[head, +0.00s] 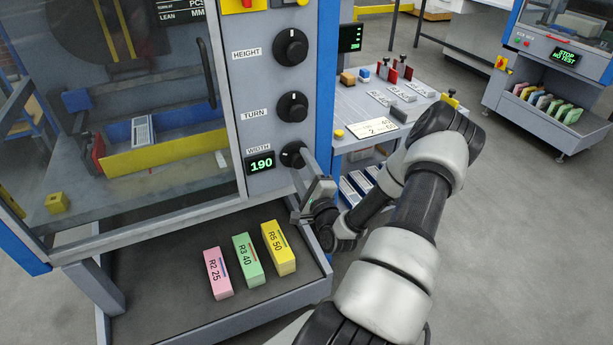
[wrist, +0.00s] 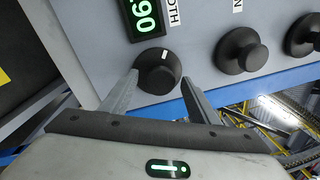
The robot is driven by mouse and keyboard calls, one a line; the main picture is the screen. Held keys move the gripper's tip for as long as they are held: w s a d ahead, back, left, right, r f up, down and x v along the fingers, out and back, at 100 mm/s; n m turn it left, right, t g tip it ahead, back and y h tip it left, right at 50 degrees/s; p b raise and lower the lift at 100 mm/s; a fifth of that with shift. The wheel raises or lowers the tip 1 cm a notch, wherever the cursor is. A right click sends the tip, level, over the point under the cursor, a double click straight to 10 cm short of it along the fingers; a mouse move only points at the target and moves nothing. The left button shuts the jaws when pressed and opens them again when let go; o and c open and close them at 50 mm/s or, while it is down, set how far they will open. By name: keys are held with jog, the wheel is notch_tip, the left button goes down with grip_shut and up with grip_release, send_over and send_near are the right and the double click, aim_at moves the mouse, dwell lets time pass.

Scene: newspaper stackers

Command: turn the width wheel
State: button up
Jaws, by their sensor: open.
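The black width wheel (head: 292,154) is the lowest of three knobs on the grey machine panel. The green display (head: 261,164) beside it reads 190. In the wrist view, the width wheel (wrist: 158,71) shows a white mark near its top. My gripper (head: 303,168) is at the wheel, coming from the lower right. In the wrist view, the open fingers of my gripper (wrist: 160,85) stand on either side of the wheel. I cannot tell whether either finger touches it. My gripper hides part of the wheel in the head view.
The turn knob (head: 292,107) and height knob (head: 291,47) sit above the width wheel. Pink (head: 217,272), green (head: 248,259) and yellow (head: 278,247) blocks lie on the dark tray (head: 150,290) below. A side table (head: 352,105) with small parts stands to the right.

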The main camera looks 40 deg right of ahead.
jog(key=p+v, duration=0.1)
jog(key=v, duration=1.6)
